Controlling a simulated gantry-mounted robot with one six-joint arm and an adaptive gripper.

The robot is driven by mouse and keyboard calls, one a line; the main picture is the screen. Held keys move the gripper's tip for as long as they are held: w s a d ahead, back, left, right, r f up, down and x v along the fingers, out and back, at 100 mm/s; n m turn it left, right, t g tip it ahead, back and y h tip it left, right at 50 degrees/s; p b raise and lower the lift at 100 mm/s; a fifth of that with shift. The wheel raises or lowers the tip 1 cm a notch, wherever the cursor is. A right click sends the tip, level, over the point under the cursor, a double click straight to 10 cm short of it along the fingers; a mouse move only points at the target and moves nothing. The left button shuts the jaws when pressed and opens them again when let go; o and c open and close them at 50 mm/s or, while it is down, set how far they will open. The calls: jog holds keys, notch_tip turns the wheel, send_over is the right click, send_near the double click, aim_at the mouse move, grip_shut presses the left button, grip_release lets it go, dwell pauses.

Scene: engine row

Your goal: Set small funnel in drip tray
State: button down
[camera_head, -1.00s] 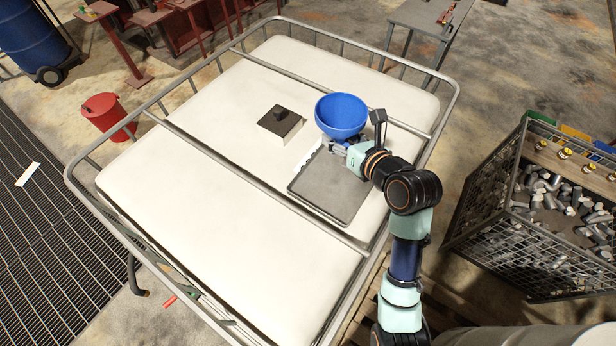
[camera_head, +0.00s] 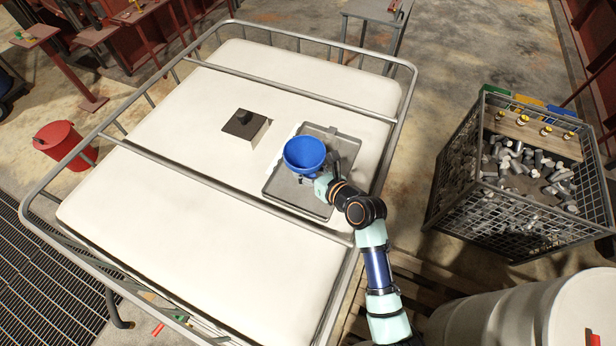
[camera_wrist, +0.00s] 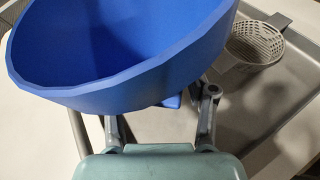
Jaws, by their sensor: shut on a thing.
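The small funnel (camera_head: 304,153) is blue, with a wide bowl facing up. It fills the upper left of the wrist view (camera_wrist: 120,50), where it looks tilted. My gripper (camera_wrist: 165,108) is shut on the funnel low down, under its bowl; the bowl hides most of the grip. The drip tray (camera_head: 283,188) is a shallow grey tray on the white tank top. The tray floor also shows in the wrist view (camera_wrist: 235,115).
A grey strainer basket (camera_wrist: 255,48) sits in the tray beside the funnel. A dark-capped block (camera_head: 245,124) stands left of the tray. A metal rail (camera_head: 215,182) crosses the tank top near the tray's front. The tank top (camera_head: 150,200) is otherwise largely clear.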

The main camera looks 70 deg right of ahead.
jog(key=shift+f+b, duration=0.3)
jog(key=shift+f, duration=1.55)
jog(key=shift+f, duration=0.1)
jog(key=shift+c, duration=1.7)
grip_release()
jog(key=shift+s+a, duration=0.1)
jog(key=shift+s, duration=0.05)
jog(key=v, duration=1.1)
jog(key=shift+s+r, duration=0.3)
jog(key=shift+a, duration=0.1)
